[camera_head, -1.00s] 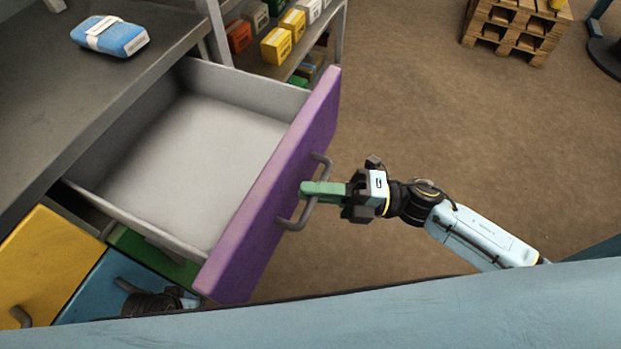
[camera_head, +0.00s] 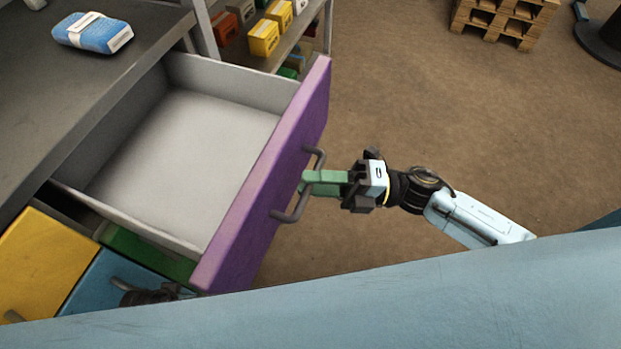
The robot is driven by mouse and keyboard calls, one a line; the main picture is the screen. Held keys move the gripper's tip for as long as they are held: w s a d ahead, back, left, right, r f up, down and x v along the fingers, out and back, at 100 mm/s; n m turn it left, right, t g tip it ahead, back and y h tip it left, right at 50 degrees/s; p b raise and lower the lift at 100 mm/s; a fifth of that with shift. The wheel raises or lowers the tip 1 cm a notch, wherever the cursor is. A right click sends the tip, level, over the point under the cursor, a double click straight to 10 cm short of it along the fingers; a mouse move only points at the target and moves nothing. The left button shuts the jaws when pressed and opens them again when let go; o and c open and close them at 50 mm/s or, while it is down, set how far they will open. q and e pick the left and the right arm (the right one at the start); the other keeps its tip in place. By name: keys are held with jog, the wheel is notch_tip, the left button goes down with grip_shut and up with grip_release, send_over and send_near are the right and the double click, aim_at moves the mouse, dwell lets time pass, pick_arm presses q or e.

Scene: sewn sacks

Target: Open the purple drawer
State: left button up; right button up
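The purple drawer (camera_head: 262,190) is pulled well out of the grey cabinet, and its inside is bare. A dark grey bar handle (camera_head: 290,214) is fixed to its front. My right gripper (camera_head: 308,183) is at this handle, its green fingers reaching across the bar. The fingers look parted, with the bar around their tips; I see nothing else between them. Dark parts that look like my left arm (camera_head: 150,296) show at the lower left, by the blue drawer. The fingers of my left gripper are hidden.
A blue wrapped pack (camera_head: 93,33) lies on the grey cabinet top (camera_head: 70,90). Yellow (camera_head: 45,262), blue (camera_head: 98,285) and green (camera_head: 150,258) drawer fronts are below. A shelf with boxes (camera_head: 264,38) and a wooden pallet (camera_head: 505,20) stand behind.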

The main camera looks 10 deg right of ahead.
pick_arm(q)
jog(key=shift+s+a+f, duration=0.1)
jog(key=shift+a+f, duration=0.15)
jog(key=shift+f, duration=0.05)
pick_arm(e)
jog(key=v, duration=1.2)
pick_arm(q)
jog(key=shift+d, duration=0.1)
pick_arm(e)
jog(key=shift+d, duration=0.15)
